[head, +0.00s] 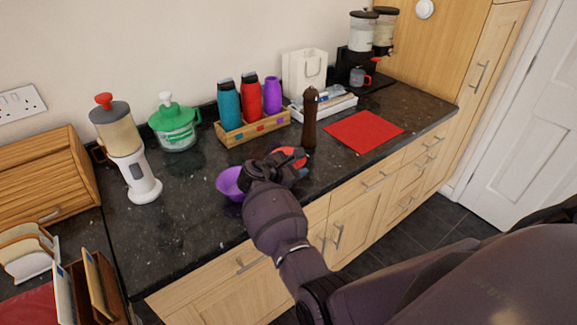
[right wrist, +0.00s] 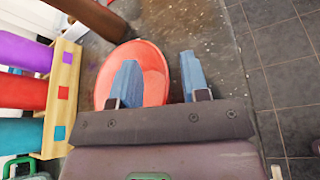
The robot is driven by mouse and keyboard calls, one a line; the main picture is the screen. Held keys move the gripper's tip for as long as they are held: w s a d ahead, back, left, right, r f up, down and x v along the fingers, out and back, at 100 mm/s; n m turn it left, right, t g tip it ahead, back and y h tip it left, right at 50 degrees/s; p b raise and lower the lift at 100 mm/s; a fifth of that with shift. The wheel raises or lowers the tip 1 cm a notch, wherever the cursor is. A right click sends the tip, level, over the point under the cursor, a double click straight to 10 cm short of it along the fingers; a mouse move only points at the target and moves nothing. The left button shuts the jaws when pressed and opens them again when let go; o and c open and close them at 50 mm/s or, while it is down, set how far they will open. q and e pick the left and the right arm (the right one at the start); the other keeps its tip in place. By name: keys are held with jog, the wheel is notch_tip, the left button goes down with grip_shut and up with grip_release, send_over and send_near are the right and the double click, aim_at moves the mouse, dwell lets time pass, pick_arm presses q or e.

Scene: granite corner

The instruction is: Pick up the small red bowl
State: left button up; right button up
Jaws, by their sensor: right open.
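The small red bowl (head: 289,153) sits on the dark granite worktop, partly hidden behind my right gripper (head: 291,170). In the right wrist view the red bowl (right wrist: 152,60) lies just under the fingers. My right gripper (right wrist: 158,68) is open and empty there. One blue finger overlaps the bowl's inside and the other lies just outside its right rim, so the rim shows between them. I cannot tell how far the fingertips are above the bowl. My left gripper is not in view.
A purple bowl (head: 229,184) stands close to the left of my right gripper. A brown pepper mill (head: 310,122) stands just behind the red bowl. A wooden rack (head: 232,137) with bottles is behind. A red mat (head: 364,132) lies to the right. The worktop's front edge is near.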

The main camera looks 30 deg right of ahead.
grip_shut()
